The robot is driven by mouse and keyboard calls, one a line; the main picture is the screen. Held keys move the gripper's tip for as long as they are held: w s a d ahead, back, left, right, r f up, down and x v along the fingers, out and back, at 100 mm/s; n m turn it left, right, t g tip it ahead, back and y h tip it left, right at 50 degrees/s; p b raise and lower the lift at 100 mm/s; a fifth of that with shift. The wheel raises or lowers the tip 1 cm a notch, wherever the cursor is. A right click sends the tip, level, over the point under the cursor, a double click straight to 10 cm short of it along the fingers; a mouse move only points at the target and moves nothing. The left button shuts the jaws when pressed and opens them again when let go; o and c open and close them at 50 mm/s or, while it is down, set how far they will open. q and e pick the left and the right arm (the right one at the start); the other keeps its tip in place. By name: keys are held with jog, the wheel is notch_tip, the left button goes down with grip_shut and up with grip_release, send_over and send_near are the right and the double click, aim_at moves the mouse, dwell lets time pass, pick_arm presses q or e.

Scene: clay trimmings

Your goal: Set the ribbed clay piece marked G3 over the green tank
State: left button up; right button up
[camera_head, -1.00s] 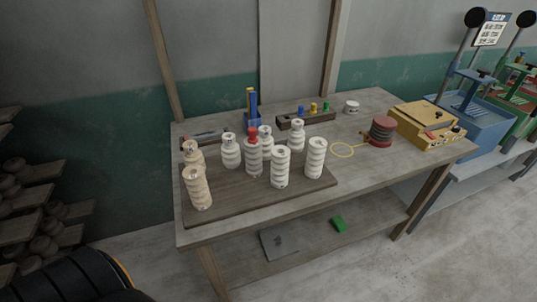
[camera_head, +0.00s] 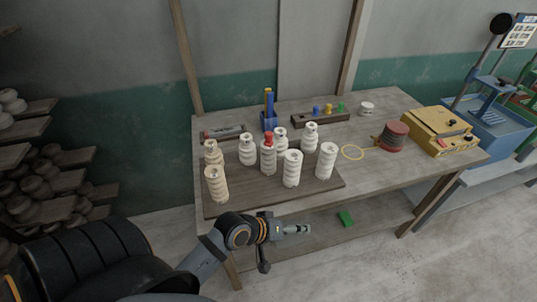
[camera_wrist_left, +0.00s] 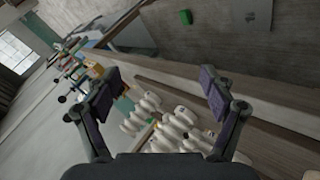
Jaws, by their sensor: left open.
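Several pale ribbed clay pieces (camera_head: 292,170) stand upright on a dark board (camera_head: 240,200) on the workbench; one has a red top (camera_head: 267,140). No G3 mark is readable on any of them. They also show, tilted, in the left wrist view (camera_wrist_left: 180,125). My left gripper (camera_head: 303,229) is in front of the bench's near edge, apart from the pieces. In the left wrist view its two fingers are spread with nothing between them (camera_wrist_left: 160,82). A blue tank (camera_head: 497,125) stands at the right; the green tank is out of the head view. My right gripper is not in view.
A blue stand (camera_head: 268,115) and a rack with coloured knobs (camera_head: 320,118) are at the back. A green block (camera_head: 345,218) lies on the lower shelf.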

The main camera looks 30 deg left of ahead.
pick_arm(q)
jog(key=w+d+r+n+t+h, duration=0.1)
jog(key=w+r+n+t+h, duration=0.1)
jog(key=w+r+n+t, duration=0.3)
jog(key=n+t+y, duration=0.4)
jog(key=n+y, duration=0.6)
jog(key=n, duration=1.8)
send_near(265, 153)
jog(key=w, duration=0.4)
jog(key=w+p, duration=0.1)
jog(key=w, duration=0.2)
jog(key=shift+w+a+f, duration=0.1)
jog(key=shift+a+f, duration=0.15)
jog(key=shift+f, duration=0.15)
jog(key=shift+w+a+f, duration=0.1)
jog(key=shift+w, duration=0.25)
jog(key=shift+w+a+r+p, duration=0.15)
jog(key=shift+w+r+p, duration=0.1)
jog(key=shift+p, duration=0.15)
jog(key=w, duration=0.2)
jog(key=w+a, duration=0.1)
jog(key=shift+w+a+r+p, duration=0.1)
jog(key=shift+w+a+p, duration=0.1)
jog(key=shift+w+p, duration=0.15)
jog(key=shift+w, duration=0.35)
jog(key=shift+s, duration=0.2)
jog(key=c, duration=0.4)
jog(key=shift+w, duration=0.1)
grip_shut()
